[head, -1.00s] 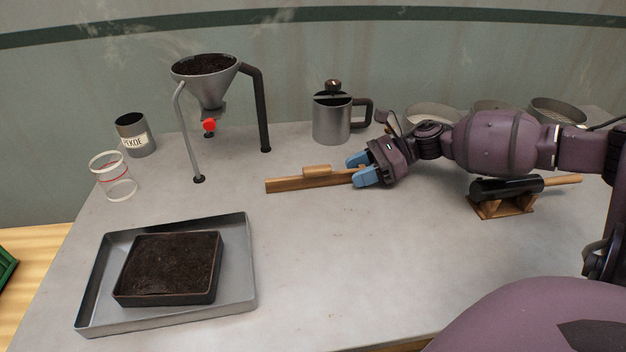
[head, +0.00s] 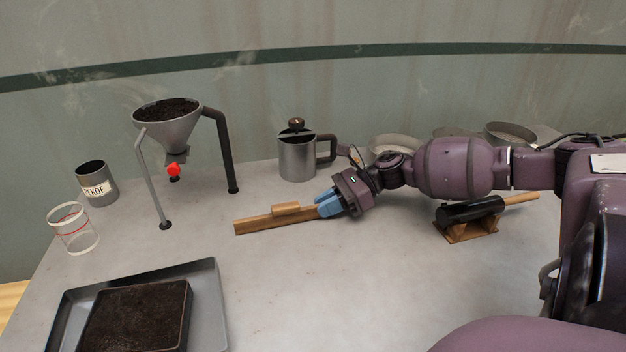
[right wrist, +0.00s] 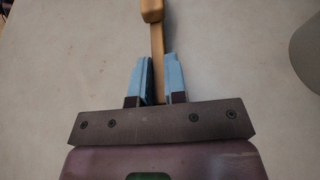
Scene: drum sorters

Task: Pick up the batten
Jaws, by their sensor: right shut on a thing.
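The batten (head: 258,223) is a long wooden strip with a small raised block on top. It lies across the middle of the table in the head view. My right gripper (head: 328,203) is at its right end, with blue fingers shut on the strip. In the right wrist view the batten (right wrist: 157,40) runs between the fingers (right wrist: 156,65), its raised block beyond the fingertips. The fingers hide the end of the strip. I cannot tell any clear gap between the batten and the table. My left gripper is not in view.
A funnel on legs (head: 165,125) stands at the back left, with a PEKOE canister (head: 97,188) and a clear ringed glass (head: 72,230). A metal pot (head: 297,160) stands behind the batten. A black roller on a wooden cradle (head: 470,212) lies right. A tray (head: 215,300) is front left.

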